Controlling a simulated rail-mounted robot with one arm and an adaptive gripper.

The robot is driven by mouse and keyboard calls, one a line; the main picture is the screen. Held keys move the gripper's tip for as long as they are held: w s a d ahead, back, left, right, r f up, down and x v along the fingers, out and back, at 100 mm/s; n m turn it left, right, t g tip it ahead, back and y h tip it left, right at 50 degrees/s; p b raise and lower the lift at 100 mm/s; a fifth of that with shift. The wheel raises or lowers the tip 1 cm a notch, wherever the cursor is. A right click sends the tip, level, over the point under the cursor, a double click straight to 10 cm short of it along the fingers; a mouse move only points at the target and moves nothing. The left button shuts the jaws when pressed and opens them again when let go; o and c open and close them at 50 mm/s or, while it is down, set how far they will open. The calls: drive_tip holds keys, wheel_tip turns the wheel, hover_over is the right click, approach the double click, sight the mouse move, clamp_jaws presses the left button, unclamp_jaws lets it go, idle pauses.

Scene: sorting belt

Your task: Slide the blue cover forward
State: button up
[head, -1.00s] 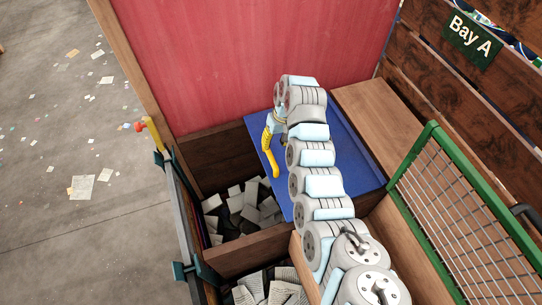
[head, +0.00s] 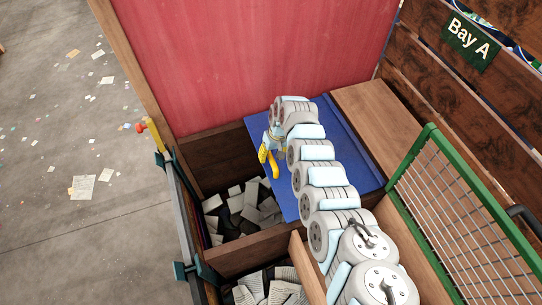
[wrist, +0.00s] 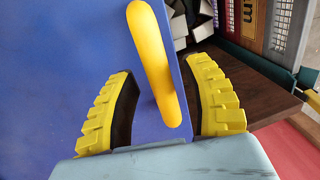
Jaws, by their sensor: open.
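The blue cover (head: 352,158) is a flat panel over the right part of the wooden bin, partly hidden under my arm. A curved yellow handle (head: 274,166) stands near its left edge; it also shows in the wrist view (wrist: 156,68). My gripper (head: 265,152) is at the handle. In the wrist view, the two yellow ridged fingers of my gripper (wrist: 160,66) are apart, with the handle between them. A gap shows on both sides of the handle, and I see no clear contact.
Left of the cover, the bin compartment (head: 207,170) is uncovered, with pale scraps inside. A red panel (head: 250,60) rises behind. A wooden ledge (head: 375,105) and a green-framed mesh gate (head: 465,215) stand on the right.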

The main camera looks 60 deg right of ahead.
idle(0.3)
clamp_jaws()
drive_tip(key=shift+f, duration=0.1)
